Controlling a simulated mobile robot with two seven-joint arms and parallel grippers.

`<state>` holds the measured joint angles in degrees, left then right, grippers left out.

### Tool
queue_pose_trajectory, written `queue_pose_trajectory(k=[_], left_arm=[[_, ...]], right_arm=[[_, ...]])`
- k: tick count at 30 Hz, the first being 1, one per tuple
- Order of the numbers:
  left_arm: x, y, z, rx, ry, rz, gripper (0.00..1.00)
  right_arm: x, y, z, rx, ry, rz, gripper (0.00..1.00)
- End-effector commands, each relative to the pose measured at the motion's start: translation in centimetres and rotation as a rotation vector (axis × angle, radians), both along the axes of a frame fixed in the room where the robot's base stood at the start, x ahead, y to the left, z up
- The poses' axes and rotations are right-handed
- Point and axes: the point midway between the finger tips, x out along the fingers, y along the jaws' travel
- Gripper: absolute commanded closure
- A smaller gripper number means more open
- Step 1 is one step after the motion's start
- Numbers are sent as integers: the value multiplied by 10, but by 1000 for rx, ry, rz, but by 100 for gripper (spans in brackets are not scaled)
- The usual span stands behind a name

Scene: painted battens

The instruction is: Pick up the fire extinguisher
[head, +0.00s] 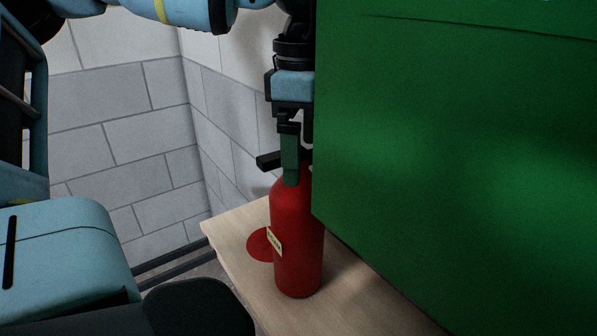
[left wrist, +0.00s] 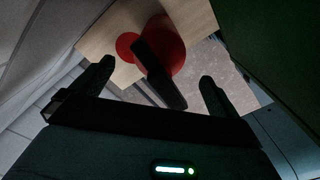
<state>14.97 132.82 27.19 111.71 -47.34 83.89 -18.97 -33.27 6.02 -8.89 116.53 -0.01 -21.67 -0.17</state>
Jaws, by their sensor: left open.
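The red fire extinguisher (head: 297,240) stands upright on a pale wooden surface (head: 235,238), with a small pale tag on its side. Its black handle shows at the top left of its neck, partly hidden by my gripper. My left gripper (head: 291,170) points down at the extinguisher's top and is open. In the left wrist view the black handle (left wrist: 158,72) lies between the two spread fingers of the left gripper (left wrist: 156,74), with the red body (left wrist: 165,38) beyond. I cannot tell whether a finger touches it. My right gripper is not in view.
A large green panel (head: 450,150) stands close on the right of the extinguisher and my left gripper. A flat red disc (head: 260,244) lies on the wood beside the extinguisher. Grey block walls (head: 110,110) meet in a corner behind.

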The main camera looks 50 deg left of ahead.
Motion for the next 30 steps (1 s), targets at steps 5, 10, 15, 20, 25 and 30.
queue_pose_trajectory(k=[5,10,15,20,25,30], left_arm=[[0,0,-10,-1,0,-1,0],[-3,1,-21,-1,4,0,0],[-6,3,-45,0,4,-1,0],[-6,3,-59,0,1,0,0],[-5,3,-62,-1,0,0,0],[-5,3,-61,-1,1,0,10]], right_arm=[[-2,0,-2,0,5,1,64],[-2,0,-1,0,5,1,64],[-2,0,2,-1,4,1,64],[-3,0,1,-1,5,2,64],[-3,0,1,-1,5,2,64],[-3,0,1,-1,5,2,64]])
